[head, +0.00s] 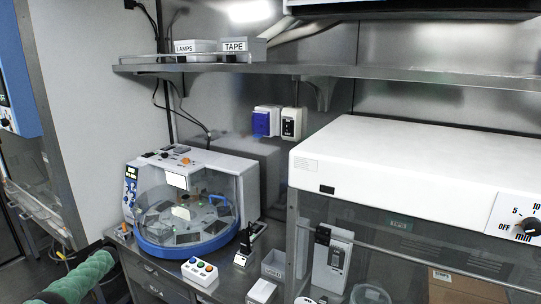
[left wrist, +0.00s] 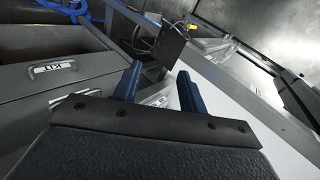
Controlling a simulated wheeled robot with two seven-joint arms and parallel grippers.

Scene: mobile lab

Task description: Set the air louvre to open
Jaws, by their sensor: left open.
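I cannot make out an air louvre for certain in either view. Dark slotted strips (head: 486,263) show behind the clear front of the white-topped cabinet (head: 400,160) at the right of the head view; whether they are the louvre I cannot tell. My left gripper (left wrist: 158,88) shows in the left wrist view with its two blue fingers apart and nothing between them. A drawer front with a label (left wrist: 70,72) is to its left. In the head view only my green-sleeved left arm shows at the bottom left, with its gripper out of frame. My right gripper is out of view.
A round blue-rimmed machine (head: 190,240) with a clear cover stands on the bench. A button box (head: 199,271), a black lever on a stand (head: 244,247) and small white bins (head: 273,263) crowd the bench front. A shelf (head: 330,70) runs above.

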